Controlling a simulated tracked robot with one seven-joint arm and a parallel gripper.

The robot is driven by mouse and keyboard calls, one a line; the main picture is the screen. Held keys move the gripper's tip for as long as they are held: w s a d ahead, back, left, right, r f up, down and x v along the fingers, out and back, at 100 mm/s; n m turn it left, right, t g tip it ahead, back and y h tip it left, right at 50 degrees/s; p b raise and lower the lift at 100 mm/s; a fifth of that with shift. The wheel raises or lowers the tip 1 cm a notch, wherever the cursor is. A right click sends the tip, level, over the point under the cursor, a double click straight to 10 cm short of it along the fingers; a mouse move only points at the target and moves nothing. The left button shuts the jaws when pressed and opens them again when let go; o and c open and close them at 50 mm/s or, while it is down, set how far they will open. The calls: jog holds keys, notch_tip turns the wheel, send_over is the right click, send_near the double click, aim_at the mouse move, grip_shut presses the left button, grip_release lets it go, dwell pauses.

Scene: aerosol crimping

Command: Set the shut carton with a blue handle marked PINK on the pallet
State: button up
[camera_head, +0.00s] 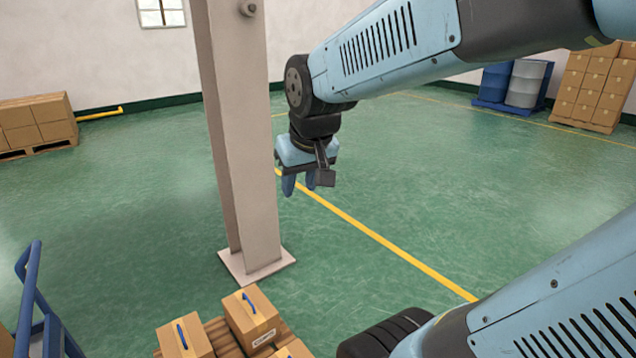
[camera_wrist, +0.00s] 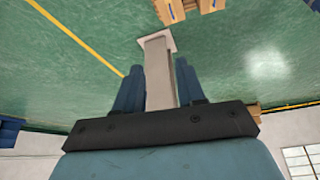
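Shut cartons with blue handles stand on a wooden pallet (camera_head: 222,338) at the bottom of the head view: a left carton (camera_head: 184,340), a right carton (camera_head: 252,318) and a third partly cut off at the frame edge. The right one bears a white label too small to read, so I cannot tell which is marked PINK. Brown cartons (camera_wrist: 170,12) also show at the top of the wrist view. My gripper (camera_head: 300,187) hangs fingers down in the air beside the column, well away from the cartons. Its fingers are apart with nothing between them (camera_wrist: 159,66).
A beige steel column (camera_head: 240,150) stands just left of my gripper. A blue railing (camera_head: 30,290) is at the lower left. Stacked boxes (camera_head: 38,122) stand far left; blue and grey drums (camera_head: 525,82) and more boxes (camera_head: 598,85) far right. The green floor between is clear.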

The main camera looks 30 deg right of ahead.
jog(key=s+r, duration=0.2)
jog(key=s, duration=0.5)
jog(key=shift+d+r+t, duration=0.3)
jog(key=shift+d, duration=0.1)
jog(key=shift+s, duration=0.1)
dwell(0.5)
